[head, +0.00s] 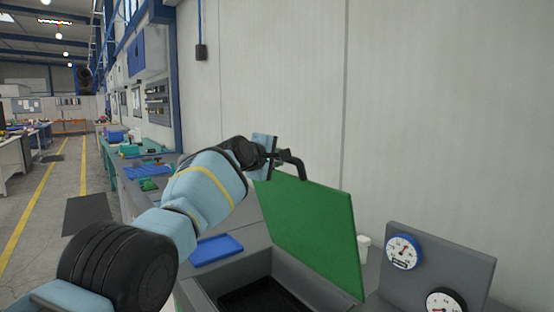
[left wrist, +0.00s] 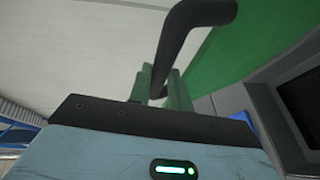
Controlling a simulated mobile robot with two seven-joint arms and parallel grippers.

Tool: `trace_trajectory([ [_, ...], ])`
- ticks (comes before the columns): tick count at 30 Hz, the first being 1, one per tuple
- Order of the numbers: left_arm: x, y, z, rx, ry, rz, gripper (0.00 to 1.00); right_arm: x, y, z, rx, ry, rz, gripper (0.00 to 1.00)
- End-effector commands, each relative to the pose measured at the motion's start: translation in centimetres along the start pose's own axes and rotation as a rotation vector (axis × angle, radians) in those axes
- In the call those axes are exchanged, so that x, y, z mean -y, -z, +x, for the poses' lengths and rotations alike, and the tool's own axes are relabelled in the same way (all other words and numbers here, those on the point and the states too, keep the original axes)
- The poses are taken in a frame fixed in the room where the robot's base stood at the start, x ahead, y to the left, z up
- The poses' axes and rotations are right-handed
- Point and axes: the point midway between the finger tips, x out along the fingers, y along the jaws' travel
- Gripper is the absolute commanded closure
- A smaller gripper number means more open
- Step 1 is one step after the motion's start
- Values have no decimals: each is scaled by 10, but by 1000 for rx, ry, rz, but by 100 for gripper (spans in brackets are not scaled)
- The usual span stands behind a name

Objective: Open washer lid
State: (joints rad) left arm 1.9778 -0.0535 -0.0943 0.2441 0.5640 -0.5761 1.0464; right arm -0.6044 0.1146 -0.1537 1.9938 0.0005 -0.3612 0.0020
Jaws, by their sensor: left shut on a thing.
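The washer (head: 205,291) is a grey box with a dark basin inside. Its green lid (head: 315,230) stands raised, close to upright, and the basin shows in front of it. A black handle (head: 297,165) sticks out from the lid's upper left edge. My left gripper (head: 272,156) is at this handle, and in the left wrist view its green fingers (left wrist: 160,88) are shut on the black handle bar (left wrist: 180,45). The lid also shows in the left wrist view (left wrist: 245,45). My right gripper is in neither view.
A panel with two round gauges (head: 403,251) stands right of the washer. A blue tray (head: 215,249) lies left of the basin. A white cup (head: 363,247) is behind the lid. A plain wall (head: 420,120) rises behind.

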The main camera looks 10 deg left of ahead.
Motion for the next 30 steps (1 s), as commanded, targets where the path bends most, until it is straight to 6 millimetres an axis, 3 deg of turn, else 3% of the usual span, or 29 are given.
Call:
trace_trajectory([
  [1,-11,4,-4,-9,-20,2,100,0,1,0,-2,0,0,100],
  [8,-12,4,-4,-9,-21,3,100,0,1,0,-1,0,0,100],
  [9,-12,4,-4,-9,-21,3,79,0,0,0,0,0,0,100],
  [14,-10,4,-4,-8,-18,3,59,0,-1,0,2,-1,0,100],
  [24,-5,2,-2,-3,-8,2,59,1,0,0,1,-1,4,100],
  [30,-11,3,-8,-4,-11,3,59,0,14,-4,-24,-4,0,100],
])
